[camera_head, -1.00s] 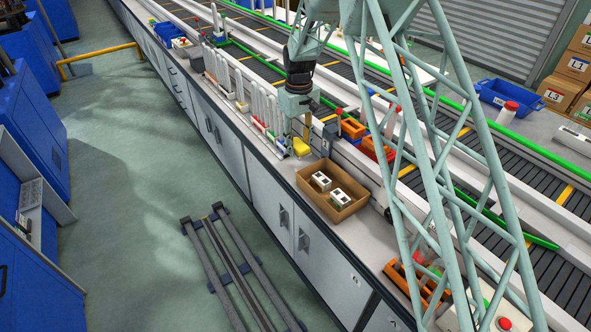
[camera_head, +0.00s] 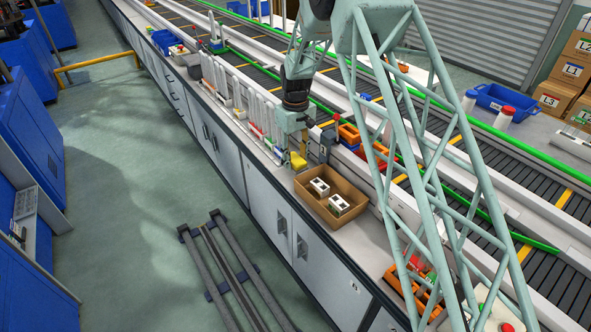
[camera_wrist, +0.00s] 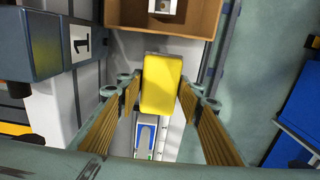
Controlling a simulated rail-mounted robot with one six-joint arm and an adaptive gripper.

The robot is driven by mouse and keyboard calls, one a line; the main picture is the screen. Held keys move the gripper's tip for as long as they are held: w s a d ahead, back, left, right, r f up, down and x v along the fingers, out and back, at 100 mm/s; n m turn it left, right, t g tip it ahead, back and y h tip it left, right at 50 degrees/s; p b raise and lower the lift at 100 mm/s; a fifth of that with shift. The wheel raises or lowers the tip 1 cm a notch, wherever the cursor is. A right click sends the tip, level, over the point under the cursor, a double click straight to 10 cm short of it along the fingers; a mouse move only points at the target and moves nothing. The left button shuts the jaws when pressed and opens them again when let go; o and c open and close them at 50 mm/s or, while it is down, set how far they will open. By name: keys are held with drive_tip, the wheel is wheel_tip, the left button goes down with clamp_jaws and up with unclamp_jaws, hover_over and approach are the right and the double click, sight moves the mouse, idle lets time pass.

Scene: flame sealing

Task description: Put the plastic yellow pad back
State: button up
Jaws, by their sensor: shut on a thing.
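The yellow plastic pad (camera_head: 299,160) is at the end of my arm, close over the bench by the left end of the cardboard box. In the wrist view the yellow pad (camera_wrist: 161,80) is upright between the two fingers of my gripper (camera_wrist: 159,92), which are shut on its sides. In the head view my gripper (camera_head: 297,148) is small, and its fingers are hard to make out. I cannot tell whether the pad touches the surface below it.
White upright racks (camera_head: 245,95) line the bench to the left. Orange bins (camera_head: 349,134) stand behind.

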sight(296, 159)
idle(0.3)
drive_tip(key=shift+f+b, duration=0.4)
drive_tip(key=shift+f, duration=1.6)
drive_tip(key=shift+f, duration=0.15)
drive_tip(key=o, duration=0.8)
wheel_tip(296, 159, up, 12)
drive_tip(key=shift+f+p, duration=0.1)
drive_tip(key=shift+p, duration=1)
drive_tip(key=shift+r, duration=0.25)
drive_tip(key=shift+r, duration=0.1)
